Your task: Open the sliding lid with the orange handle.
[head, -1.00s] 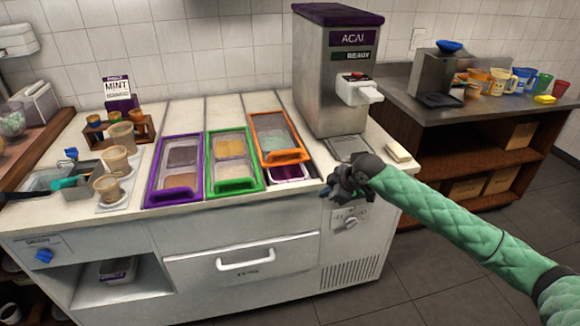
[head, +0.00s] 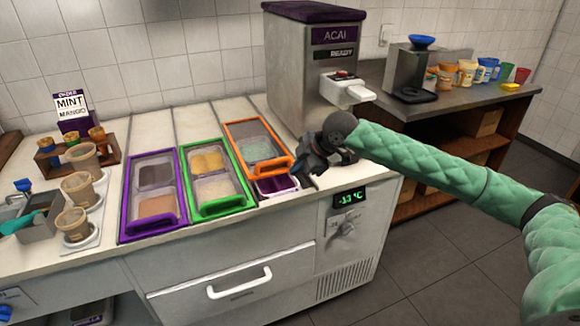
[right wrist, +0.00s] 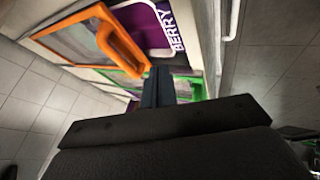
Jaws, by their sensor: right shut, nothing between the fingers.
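The sliding lid with the orange frame (head: 252,147) lies at the right end of the row of topping wells in the head view. It is pushed toward the back, and a purple compartment (head: 276,184) shows in front of it. Its orange handle (right wrist: 120,40) shows in the right wrist view, close to my fingers, with the purple "BERRY" area (right wrist: 168,30) beyond. My right gripper (head: 304,178) is shut and empty, just right of the purple compartment and the lid's front corner. I cannot tell whether it touches the handle. My left gripper is not in view.
The green-framed lid (head: 215,178) and purple-framed lid (head: 153,194) sit left of the orange one. The acai machine (head: 312,70) stands close behind my right gripper. Paper cups (head: 75,222) stand at left.

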